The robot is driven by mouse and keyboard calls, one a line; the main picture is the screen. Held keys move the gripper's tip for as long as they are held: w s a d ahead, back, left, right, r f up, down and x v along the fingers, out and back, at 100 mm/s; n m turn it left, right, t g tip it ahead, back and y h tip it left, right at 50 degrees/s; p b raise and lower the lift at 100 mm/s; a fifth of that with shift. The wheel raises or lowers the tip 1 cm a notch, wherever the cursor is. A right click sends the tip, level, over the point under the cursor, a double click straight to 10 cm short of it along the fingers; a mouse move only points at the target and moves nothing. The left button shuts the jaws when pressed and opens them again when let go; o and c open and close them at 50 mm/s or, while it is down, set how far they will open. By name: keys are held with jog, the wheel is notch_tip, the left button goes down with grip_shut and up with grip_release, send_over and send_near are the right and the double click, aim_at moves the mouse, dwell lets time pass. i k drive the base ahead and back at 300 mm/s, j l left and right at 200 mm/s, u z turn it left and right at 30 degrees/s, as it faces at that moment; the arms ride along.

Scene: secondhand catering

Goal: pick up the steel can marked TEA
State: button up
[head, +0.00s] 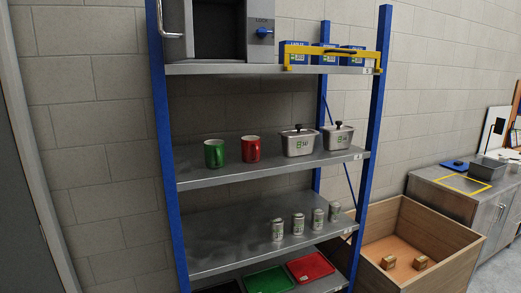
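Several small steel cans stand upright in a slanting row on the right part of a lower metal shelf (225,243). They are the front left can (277,231), the second can (298,225), the third can (317,221) and the rear right can (335,211). They carry pale labels with greenish print, too small to read, so I cannot tell which is marked TEA. My gripper is not in view.
The shelf above holds a green mug (214,153), a red mug (250,149) and two lidded steel containers (299,145). A blue upright (168,150) bounds the rack. Coloured trays (270,280) lie below. A wooden crate (440,240) stands to the right. The cans' shelf is bare at left.

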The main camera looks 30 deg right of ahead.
aim_at(317, 214)
jog(key=i+l+z, duration=0.1)
jog(key=i+l, duration=0.2)
jog(key=i+l+z, duration=0.1)
jog(key=i+l, duration=0.15)
jog(key=i, duration=0.2)
jog(key=i+l+z, duration=0.1)
jog(key=i+l, duration=0.15)
jog(key=i, duration=0.15)
